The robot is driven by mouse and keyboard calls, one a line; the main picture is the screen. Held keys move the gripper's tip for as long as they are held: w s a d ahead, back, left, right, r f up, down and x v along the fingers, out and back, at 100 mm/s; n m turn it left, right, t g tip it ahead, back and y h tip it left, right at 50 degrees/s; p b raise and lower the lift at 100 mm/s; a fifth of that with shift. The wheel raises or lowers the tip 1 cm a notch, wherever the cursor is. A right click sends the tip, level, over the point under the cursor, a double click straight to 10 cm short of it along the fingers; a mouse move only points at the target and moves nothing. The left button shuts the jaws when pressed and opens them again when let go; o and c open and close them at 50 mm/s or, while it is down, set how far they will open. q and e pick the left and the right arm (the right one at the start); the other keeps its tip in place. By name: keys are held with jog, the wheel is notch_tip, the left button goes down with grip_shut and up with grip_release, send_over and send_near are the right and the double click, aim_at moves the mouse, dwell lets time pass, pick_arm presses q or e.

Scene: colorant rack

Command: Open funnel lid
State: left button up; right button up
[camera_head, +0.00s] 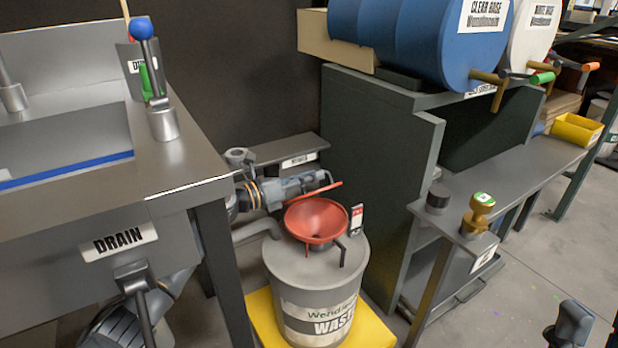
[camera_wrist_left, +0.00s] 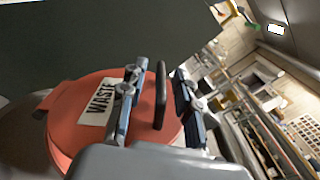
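The red funnel (camera_head: 315,221) sits on top of the grey waste drum (camera_head: 280,270), and its bowl is uncovered. Its red lid (camera_head: 318,193) shows nearly edge-on, raised at the back of the funnel. In the left wrist view the lid (camera_wrist_left: 75,125) faces the camera, with a white WASTE label and a black handle (camera_wrist_left: 161,95). My left gripper (camera_head: 318,180) is behind the lid. Its fingers (camera_wrist_left: 160,75) stand either side of the handle with gaps showing, so it is open. A dark part of my right gripper (camera_head: 572,325) shows at the bottom right; its opening is unclear.
A metal sink table (camera_head: 180,168) with a DRAIN label stands at the left, close above my left arm. A yellow base (camera_head: 370,330) lies under the drum.

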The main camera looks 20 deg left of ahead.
pick_arm(q)
jog(key=v, duration=1.2)
dwell(0.4)
